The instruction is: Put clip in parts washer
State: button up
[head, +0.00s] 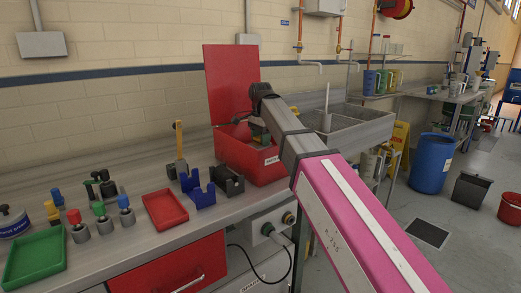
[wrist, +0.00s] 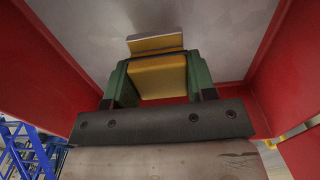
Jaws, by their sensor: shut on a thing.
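The parts washer (head: 238,158) is a red box on the bench with its red lid (head: 232,80) standing open behind it. My gripper (head: 259,134) reaches into its open top from the right. In the wrist view my gripper's green fingers (wrist: 158,70) are shut on the yellow clip (wrist: 158,82), one finger on each side. A bent yellow piece of it shows at its far end. Red walls (wrist: 62,55) stand left and right of the clip, with a grey floor (wrist: 225,40) beyond. I cannot tell whether the clip touches that floor. In the head view the arm mostly hides the clip.
A black holder (head: 229,181), a blue holder (head: 199,190) and a red tray (head: 165,209) stand left of the washer. A green tray (head: 35,257) and several knobbed parts are further left. A grey sink (head: 355,128) lies to the right.

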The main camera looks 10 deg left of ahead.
jog(key=shift+f, duration=1.95)
jog(key=shift+f, duration=0.15)
jog(key=o, duration=1.1)
notch_tip(320, 180, up, 12)
jog(key=shift+r, duration=0.15)
